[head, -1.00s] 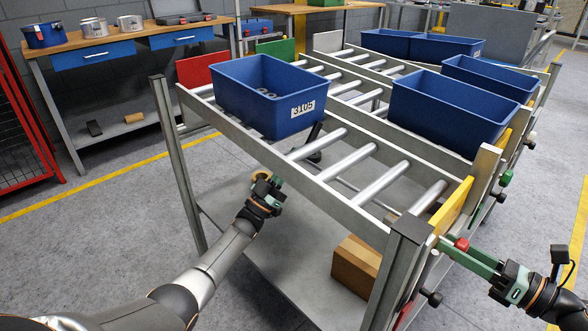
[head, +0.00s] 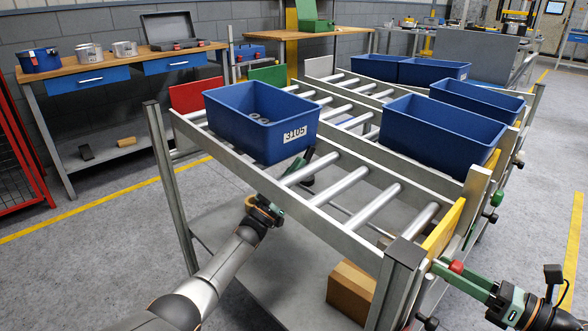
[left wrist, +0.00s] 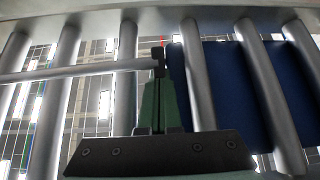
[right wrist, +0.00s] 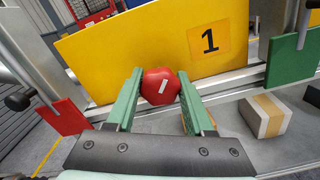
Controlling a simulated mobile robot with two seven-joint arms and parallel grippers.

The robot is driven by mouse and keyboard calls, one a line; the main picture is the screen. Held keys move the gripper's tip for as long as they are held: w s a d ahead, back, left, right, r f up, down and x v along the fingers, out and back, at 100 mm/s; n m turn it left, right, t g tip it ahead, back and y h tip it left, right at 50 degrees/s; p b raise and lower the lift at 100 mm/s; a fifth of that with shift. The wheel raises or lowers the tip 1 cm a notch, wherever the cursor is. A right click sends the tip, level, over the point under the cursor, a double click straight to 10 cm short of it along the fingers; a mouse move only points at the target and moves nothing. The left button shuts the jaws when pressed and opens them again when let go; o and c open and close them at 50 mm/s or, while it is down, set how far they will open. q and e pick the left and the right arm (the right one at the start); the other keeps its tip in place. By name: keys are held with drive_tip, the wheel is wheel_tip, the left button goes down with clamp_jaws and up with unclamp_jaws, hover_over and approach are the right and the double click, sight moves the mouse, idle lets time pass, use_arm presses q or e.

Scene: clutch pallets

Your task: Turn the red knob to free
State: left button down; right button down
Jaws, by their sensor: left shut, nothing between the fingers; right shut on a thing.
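The red knob (right wrist: 160,86), with a short white mark on its face, sits at the lower edge of a yellow panel (right wrist: 130,50) marked 1. It also shows in the head view (head: 456,267), at the rack's near right corner. My right gripper (right wrist: 160,90) is shut on it, one green finger on each side. The white mark is slightly tilted from upright in the right wrist view. My left gripper (left wrist: 159,75) is shut and empty, below the rollers, its tips close to the dark end of a thin rod (left wrist: 80,70). Whether they touch is unclear.
A blue bin (head: 250,130) labelled 3105 sits on the rollers above my left gripper. More blue bins (head: 430,135) stand on the adjoining lanes. A red plate (right wrist: 65,115) and a green plate (right wrist: 292,57) flank the knob. A cardboard box (head: 350,290) lies on the lower shelf.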

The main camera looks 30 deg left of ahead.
use_arm(q)
drive_tip(key=shift+w+d+f, duration=0.1)
drive_tip(key=shift+f, duration=0.15)
use_arm(e)
drive_tip(key=shift+s, duration=0.1)
drive_tip(key=c, duration=0.6)
unclamp_jaws()
drive_tip(key=o, duration=0.3)
